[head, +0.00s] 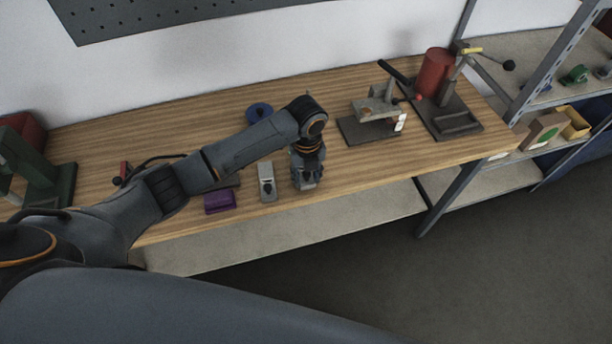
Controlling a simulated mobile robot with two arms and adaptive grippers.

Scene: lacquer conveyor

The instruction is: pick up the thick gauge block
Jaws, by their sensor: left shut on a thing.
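My left gripper (306,184) points down over the front part of the wooden bench, right of a small grey block-like tool with a dark knob (267,182). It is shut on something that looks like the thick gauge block. The fingers hide nearly all of that piece, so its shape and any gap to the bench top cannot be told. My right gripper is not in view.
A purple block (219,202) lies left of the grey tool, near the front edge of the bench (340,178). A blue disc (259,112) lies behind my arm. A clamp fixture (378,112) and a press with a red cylinder (434,73) stand to the right. Shelving (462,180) adjoins the right end.

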